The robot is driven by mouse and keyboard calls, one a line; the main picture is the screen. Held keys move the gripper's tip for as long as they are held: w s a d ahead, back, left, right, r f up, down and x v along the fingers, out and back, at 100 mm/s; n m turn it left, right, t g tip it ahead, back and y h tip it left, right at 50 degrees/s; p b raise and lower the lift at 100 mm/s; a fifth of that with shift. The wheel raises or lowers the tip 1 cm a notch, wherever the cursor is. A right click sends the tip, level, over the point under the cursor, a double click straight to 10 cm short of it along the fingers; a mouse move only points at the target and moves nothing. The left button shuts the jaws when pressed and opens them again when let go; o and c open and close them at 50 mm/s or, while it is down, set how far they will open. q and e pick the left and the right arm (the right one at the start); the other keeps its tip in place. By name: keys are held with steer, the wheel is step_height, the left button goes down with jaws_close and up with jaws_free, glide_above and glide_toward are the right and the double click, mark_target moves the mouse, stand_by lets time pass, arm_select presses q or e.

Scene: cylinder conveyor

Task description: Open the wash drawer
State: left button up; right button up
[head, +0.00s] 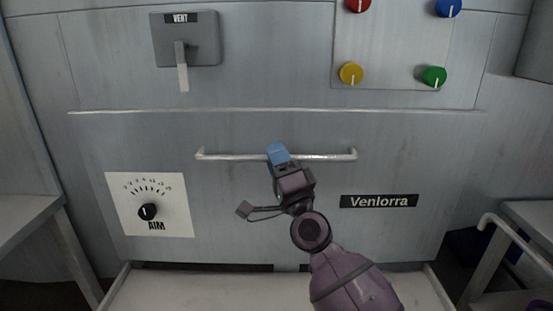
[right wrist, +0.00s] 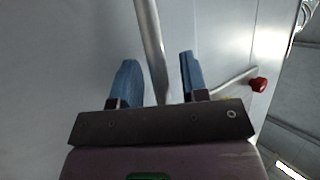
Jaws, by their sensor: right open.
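A silver bar handle (head: 229,156) runs across a wide grey front panel (head: 250,218) that bears a dark "Venlorra" label. My right gripper (head: 278,154) is at the middle of this handle, its blue fingertips overlapping the bar in the head view. In the right wrist view the bar (right wrist: 150,45) passes between the two blue fingers (right wrist: 158,78). The fingers are apart, with a visible gap on each side of the bar. Part of the handle is hidden behind the fingertips. My left gripper is not in view.
A dial marked "AIM" (head: 148,211) is left of the handle. A "VENT" lever (head: 182,67) and several coloured knobs, including a yellow one (head: 351,73), are above. A pale flat surface (head: 220,290) lies below the panel. Side surfaces stand left and right.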

steer(key=shift+w+a+r, duration=0.1)
steer(key=shift+w, duration=0.05)
jaws_close()
stand_by(0.4)
